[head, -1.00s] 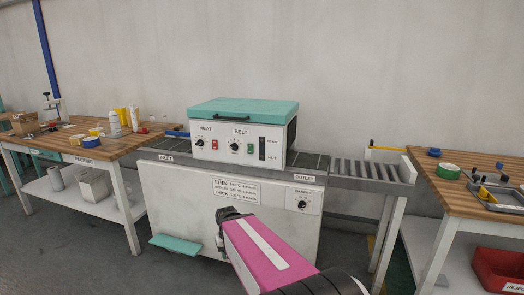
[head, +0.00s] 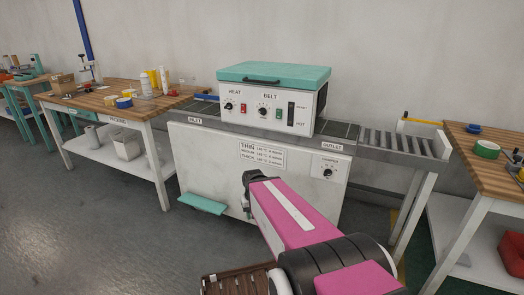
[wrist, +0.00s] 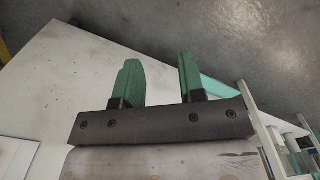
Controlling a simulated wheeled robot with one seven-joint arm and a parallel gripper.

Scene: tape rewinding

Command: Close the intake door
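The machine (head: 265,155) has a white body, a teal lid and an INLET label at its left end. A short blue bar (head: 207,97) shows at the inlet, beside the upper box. I cannot make out the intake door itself; the box's inlet side is hidden from the head camera. My gripper shows in the wrist view (wrist: 158,72) with two green fingers apart and nothing between them. In the head view my pink arm is low in front of the machine's white front panel, and the fingers are not clearly seen. A teal pedal (head: 202,204) sits at the machine's lower left; it also shows in the wrist view (wrist: 222,92).
The packing table (head: 125,112) with bottles and tape rolls stands left of the machine. The outlet rollers (head: 392,141) and another wooden table (head: 485,150) are at the right. A red bin (head: 512,248) sits under that table. The floor at front left (head: 100,235) is clear.

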